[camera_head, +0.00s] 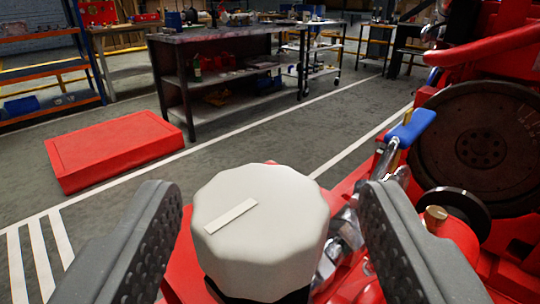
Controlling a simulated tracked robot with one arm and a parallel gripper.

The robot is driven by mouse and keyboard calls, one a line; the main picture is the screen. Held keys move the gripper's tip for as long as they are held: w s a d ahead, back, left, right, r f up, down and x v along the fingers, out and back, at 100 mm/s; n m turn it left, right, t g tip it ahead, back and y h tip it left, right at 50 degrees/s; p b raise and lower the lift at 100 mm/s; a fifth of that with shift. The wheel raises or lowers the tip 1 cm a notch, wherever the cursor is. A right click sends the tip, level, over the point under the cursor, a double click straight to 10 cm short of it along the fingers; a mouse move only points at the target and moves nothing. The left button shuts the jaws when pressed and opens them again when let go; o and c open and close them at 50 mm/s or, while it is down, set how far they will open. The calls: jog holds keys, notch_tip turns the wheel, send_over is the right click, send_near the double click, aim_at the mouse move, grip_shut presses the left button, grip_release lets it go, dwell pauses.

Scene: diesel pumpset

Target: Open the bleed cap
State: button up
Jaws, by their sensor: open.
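The bleed cap (262,231) seems to be the large pale scalloped knob at the lower middle of the head view, with a light bar mark on its top. It sits upright on the red pumpset (180,262). My gripper (268,225) is open, with one grey ridged finger to the left of the cap and one to the right. Gaps show between the fingers and the cap, so neither seems to touch it. The cap's lower part and its seat are mostly hidden.
A blue-handled valve (411,127) and metal pipe fittings stand close to the right finger. A dark flywheel (482,140) is at the right. Behind are a red box (112,148) on the floor, a workbench (230,62) and a shelf rack (45,62). Open floor lies between.

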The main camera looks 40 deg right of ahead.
jog(key=shift+p+x, duration=0.8)
jog(key=shift+p, duration=0.25)
jog(key=shift+w+a, duration=0.1)
jog(key=shift+w, duration=0.05)
jog(key=shift+c, duration=0.4)
jog(key=c, duration=0.9)
